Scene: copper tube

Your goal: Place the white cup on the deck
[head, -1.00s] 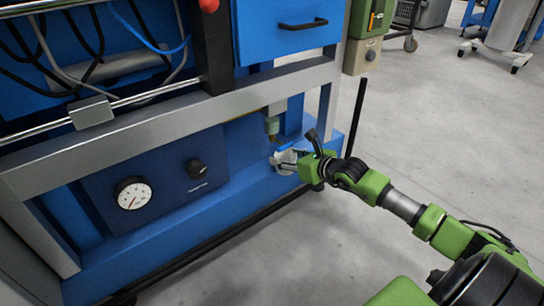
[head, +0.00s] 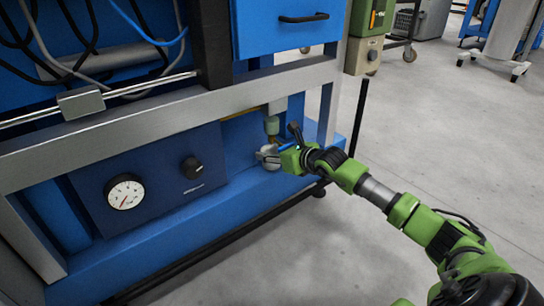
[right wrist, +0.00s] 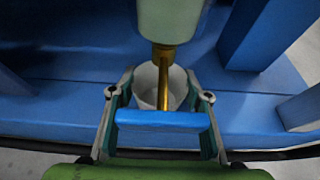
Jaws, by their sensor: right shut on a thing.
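The white cup (head: 268,155) is in my right gripper (head: 270,157), at the lower bay of the blue machine. The gripper is shut on the cup. In the right wrist view the cup (right wrist: 147,84) shows between the two fingers, with its opening visible. A brass tube (right wrist: 164,68) comes down from a pale fitting and overlaps the cup's opening. The deck (head: 215,205) is the blue ledge below; I cannot tell whether the cup touches it. My left gripper is not in view.
The pale fitting (head: 272,125) hangs just above the cup. A grey frame rail (head: 150,125) crosses above the bay. A dark blue panel with a gauge (head: 126,194) and black knob is left of the cup. A blue post (right wrist: 258,35) stands right in the wrist view.

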